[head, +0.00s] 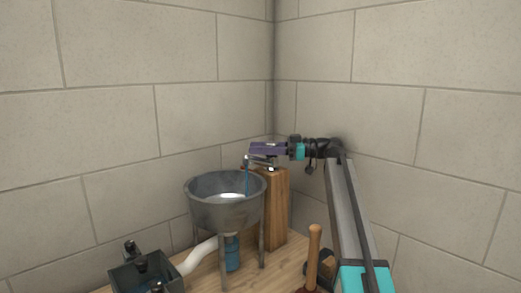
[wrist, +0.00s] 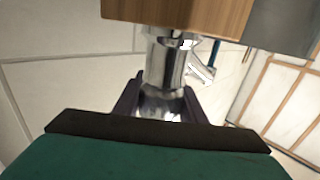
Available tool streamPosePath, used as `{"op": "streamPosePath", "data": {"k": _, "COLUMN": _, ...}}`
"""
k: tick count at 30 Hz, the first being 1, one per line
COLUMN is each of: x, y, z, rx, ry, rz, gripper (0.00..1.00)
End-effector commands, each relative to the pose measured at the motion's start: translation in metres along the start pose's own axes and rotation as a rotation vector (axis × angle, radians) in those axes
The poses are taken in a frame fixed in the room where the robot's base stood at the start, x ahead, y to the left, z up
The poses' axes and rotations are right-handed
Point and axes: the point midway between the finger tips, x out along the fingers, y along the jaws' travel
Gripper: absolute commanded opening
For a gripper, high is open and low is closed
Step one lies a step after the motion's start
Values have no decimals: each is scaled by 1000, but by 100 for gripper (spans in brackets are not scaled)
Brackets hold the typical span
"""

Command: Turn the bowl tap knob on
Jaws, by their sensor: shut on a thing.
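The chrome tap (head: 260,162) stands on top of a wooden post beside the grey metal bowl (head: 212,211). Its shiny body also shows in the wrist view (wrist: 168,60), below the wooden block there. My gripper (head: 254,150) reaches in from the right at the height of the tap. In the wrist view my gripper (wrist: 160,98) has its two dark fingers on either side of the round chrome knob (wrist: 160,106), shut on it. A thin blue streak (head: 247,185) runs from the spout down into the bowl. The knob's far side is hidden.
The wooden post (head: 273,210) stands right of the bowl. A white pipe (head: 197,257) and a blue part (head: 232,255) are under the bowl. A dark box (head: 145,274) is front left, and a wooden-handled tool (head: 314,255) front right. Block walls close the corner behind.

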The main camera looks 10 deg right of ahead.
Motion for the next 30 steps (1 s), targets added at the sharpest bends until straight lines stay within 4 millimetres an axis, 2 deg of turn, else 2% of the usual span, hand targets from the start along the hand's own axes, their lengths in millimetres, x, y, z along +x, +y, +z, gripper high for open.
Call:
{"op": "streamPosePath", "data": {"k": 6, "x": -2, "y": 3, "z": -4, "rx": -1, "ry": 6, "rz": 11, "gripper": 15}}
{"op": "streamPosePath", "data": {"k": 7, "x": -2, "y": 3, "z": -4, "rx": -1, "ry": 6, "rz": 11, "gripper": 39}}
{"op": "streamPosePath", "data": {"k": 10, "x": -2, "y": 3, "z": -3, "rx": -1, "ry": 5, "rz": 10, "gripper": 56}}
{"op": "streamPosePath", "data": {"k": 23, "x": 0, "y": 2, "z": -4, "rx": -1, "ry": 2, "rz": 5, "gripper": 56}}
{"op": "streamPosePath", "data": {"k": 30, "x": 0, "y": 3, "z": -22, "rx": -3, "ry": 2, "rz": 6, "gripper": 56}}
